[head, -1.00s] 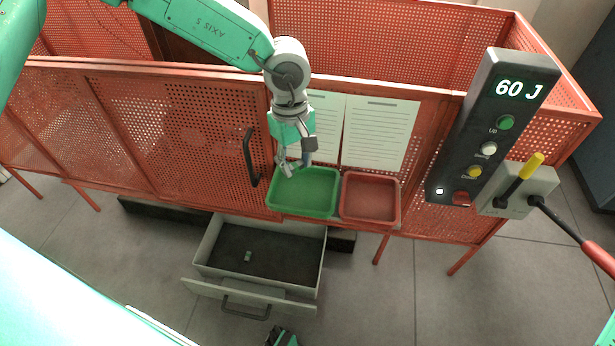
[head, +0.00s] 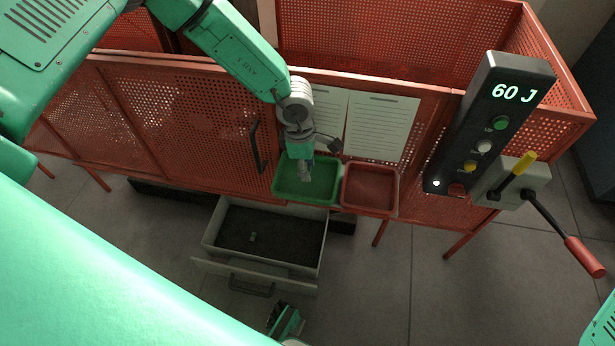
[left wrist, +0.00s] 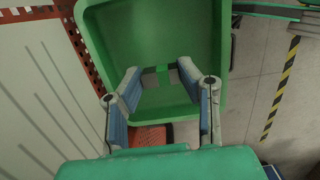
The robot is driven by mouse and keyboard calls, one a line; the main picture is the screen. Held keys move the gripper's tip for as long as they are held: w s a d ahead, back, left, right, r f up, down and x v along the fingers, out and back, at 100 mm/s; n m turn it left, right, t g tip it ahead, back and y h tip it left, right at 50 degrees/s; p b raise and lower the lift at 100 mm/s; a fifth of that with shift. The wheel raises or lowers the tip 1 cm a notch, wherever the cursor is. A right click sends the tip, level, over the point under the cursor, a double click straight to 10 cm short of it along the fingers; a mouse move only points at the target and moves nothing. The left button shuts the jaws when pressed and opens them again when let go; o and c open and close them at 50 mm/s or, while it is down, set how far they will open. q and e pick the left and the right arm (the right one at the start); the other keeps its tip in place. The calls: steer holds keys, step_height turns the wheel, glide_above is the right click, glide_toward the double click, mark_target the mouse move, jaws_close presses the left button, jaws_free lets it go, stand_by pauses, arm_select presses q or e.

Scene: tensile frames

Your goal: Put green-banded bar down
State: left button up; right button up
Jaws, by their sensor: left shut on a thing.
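My left gripper (head: 305,174) points down at the green tray (head: 278,190), with its fingers over the tray's inside. In the left wrist view the gripper (left wrist: 160,75) is shut on the green-banded bar (left wrist: 162,70), a small grey bar with a green middle, held across between the fingertips. The green tray (left wrist: 222,60) fills the background behind it. I cannot tell whether the bar touches the tray floor. In the head view the bar is too small and covered to make out.
A red tray (head: 347,207) stands right of the green tray. Below, an open drawer (head: 225,268) holds a small green-marked piece (head: 253,236). Red mesh fencing (head: 180,120) stands behind. A control box (head: 485,120) reading 60 J and a red-handled lever (head: 585,258) are at right.

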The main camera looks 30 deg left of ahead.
arm_select(q)
steer(key=shift+f+b, duration=0.4)
steer(key=shift+f, duration=1.3)
steer(key=shift+f, duration=0.1)
steer(key=o, duration=1.2)
steer(key=r+p, duration=0.1)
steer(key=r, duration=0.3)
steer(key=a+r+p, duration=0.1)
steer(key=r, duration=0.3)
steer(key=r+p, duration=0.1)
steer(key=r, duration=0.3)
steer(key=shift+s+a+r+p, duration=0.1)
steer(key=shift+s+a+p, duration=0.1)
steer(key=shift+p, duration=0.1)
